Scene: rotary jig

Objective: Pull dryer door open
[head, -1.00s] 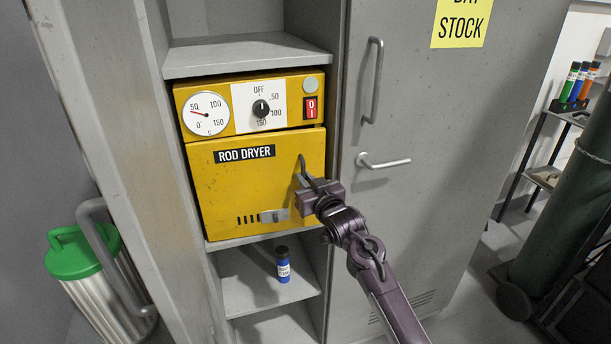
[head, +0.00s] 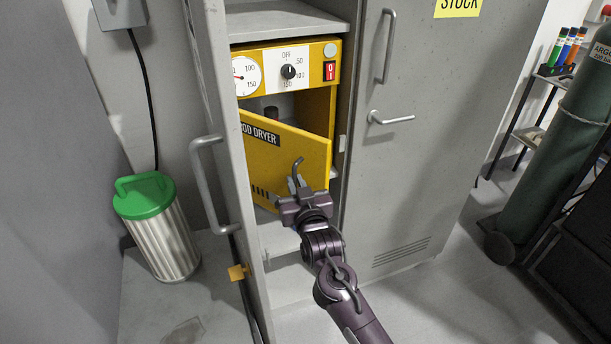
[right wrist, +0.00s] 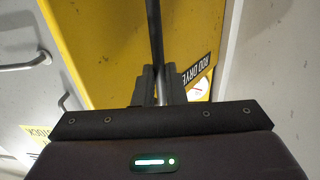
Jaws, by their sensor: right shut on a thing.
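The yellow dryer door (head: 285,150), labelled ROD DRYER, stands partly open, swung outward with its right edge away from the dryer body (head: 305,80). Part of the dark interior shows above and to the right of it. My right gripper (head: 299,192) is shut on the door's dark bar handle (head: 296,168). In the right wrist view the jaws (right wrist: 158,88) close around the handle bar (right wrist: 154,35), in front of the yellow door face (right wrist: 105,50). The dryer's left part is hidden by the cabinet door. My left gripper is not in view.
The grey cabinet door (head: 225,120) stands open at the left, close to the dryer door, with its own bar handle (head: 212,185). The right cabinet door (head: 425,130) is closed. A green-lidded bin (head: 165,235) stands at the far left. A gas cylinder (head: 545,165) stands right.

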